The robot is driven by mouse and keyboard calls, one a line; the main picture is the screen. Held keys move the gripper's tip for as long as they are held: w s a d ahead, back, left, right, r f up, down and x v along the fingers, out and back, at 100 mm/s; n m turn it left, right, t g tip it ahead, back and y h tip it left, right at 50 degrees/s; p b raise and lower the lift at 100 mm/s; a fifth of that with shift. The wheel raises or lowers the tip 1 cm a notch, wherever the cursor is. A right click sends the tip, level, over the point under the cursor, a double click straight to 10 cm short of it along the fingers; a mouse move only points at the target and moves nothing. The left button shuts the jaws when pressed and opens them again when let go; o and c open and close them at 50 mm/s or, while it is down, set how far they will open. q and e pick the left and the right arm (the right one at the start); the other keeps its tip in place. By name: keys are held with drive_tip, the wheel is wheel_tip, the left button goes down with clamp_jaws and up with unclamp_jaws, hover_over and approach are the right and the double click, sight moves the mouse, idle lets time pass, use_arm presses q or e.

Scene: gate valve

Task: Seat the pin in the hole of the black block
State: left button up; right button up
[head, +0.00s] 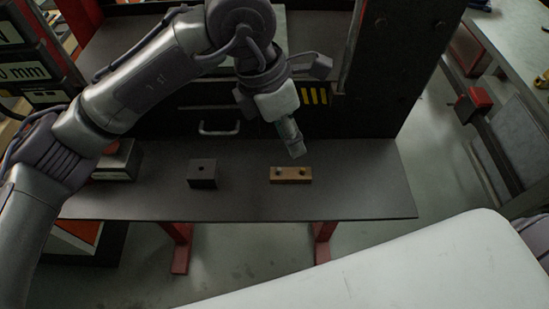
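The black block (202,174) sits on the dark bench top, left of the middle, with a small round hole visible in its top. A brass-coloured bar (290,175) lies to its right, with two small round features on top; I cannot tell if these are holes or pin heads. My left gripper (296,151) points down, just above and behind the brass bar, to the right of the black block. Its fingers look close together, but they are too small to tell whether they hold anything. I cannot make out a separate pin. My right gripper is out of view.
The dark bench top (240,207) is clear between and in front of the blocks. A dark box (118,161) stands at its left end, partly behind my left arm. A drawer handle (219,129) and an upright post (385,60) are behind.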

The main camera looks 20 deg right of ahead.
use_arm(q)
drive_tip(key=w+a+y, duration=0.1)
drive_tip(key=w+a, duration=0.1)
drive_tip(key=t+p, duration=0.1)
drive_tip(key=p, duration=0.1)
hover_over(278, 171)
wheel_tip(278, 171, down, 8)
drive_tip(key=shift+r, duration=0.1)
drive_tip(key=shift+f+y+p, duration=0.3)
drive_tip(key=shift+f+p, duration=0.2)
drive_tip(key=shift+p, duration=0.1)
wheel_tip(278, 171, down, 4)
drive_tip(key=shift+w+r+p, duration=0.1)
drive_tip(key=shift+r+p, duration=0.1)
drive_tip(key=shift+p, duration=0.8)
drive_tip(key=shift+f, duration=0.6)
clamp_jaws()
